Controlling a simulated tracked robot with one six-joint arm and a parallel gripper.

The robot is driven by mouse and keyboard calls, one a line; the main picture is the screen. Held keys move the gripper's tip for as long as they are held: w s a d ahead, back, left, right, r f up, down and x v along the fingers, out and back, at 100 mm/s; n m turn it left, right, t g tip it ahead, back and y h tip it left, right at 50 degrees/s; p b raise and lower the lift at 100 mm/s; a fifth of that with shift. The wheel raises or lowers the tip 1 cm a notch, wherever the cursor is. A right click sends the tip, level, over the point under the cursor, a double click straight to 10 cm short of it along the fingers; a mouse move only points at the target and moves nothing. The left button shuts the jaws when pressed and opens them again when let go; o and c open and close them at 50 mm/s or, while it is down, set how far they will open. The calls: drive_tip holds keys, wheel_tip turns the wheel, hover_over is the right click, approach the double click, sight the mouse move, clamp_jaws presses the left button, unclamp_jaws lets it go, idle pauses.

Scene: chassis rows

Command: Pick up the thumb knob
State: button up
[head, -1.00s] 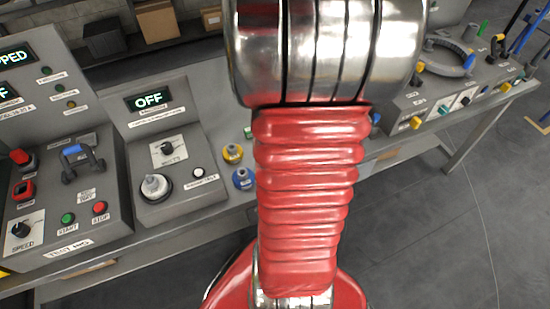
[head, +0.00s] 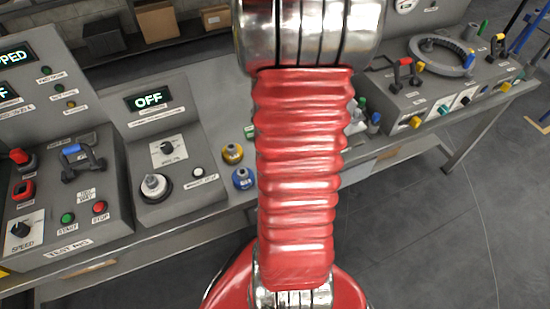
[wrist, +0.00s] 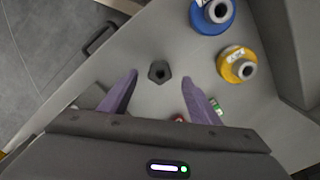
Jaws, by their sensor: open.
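A small dark, many-sided knob with a round hole in its top, which looks like the thumb knob (wrist: 153,75), stands on the grey bench top in the wrist view. My gripper (wrist: 160,78) is open, with its two purple fingers apart and nothing held. The knob shows between the fingertips in the picture, with a gap on each side; I cannot tell how far above it the tips are. In the head view my red arm hides the gripper and the knob.
A blue-based round part (wrist: 213,14) and a yellow-based one (wrist: 238,66) stand right of the knob; they also show in the head view, left of my arm. A grey console (head: 165,160) reading OFF stands left of them. The bench edge is near.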

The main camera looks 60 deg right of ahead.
drive_tip(key=shift+a+f, duration=0.1)
drive_tip(key=shift+f, duration=1.6)
drive_tip(key=shift+c, duration=0.5)
drive_tip(key=c, duration=0.9)
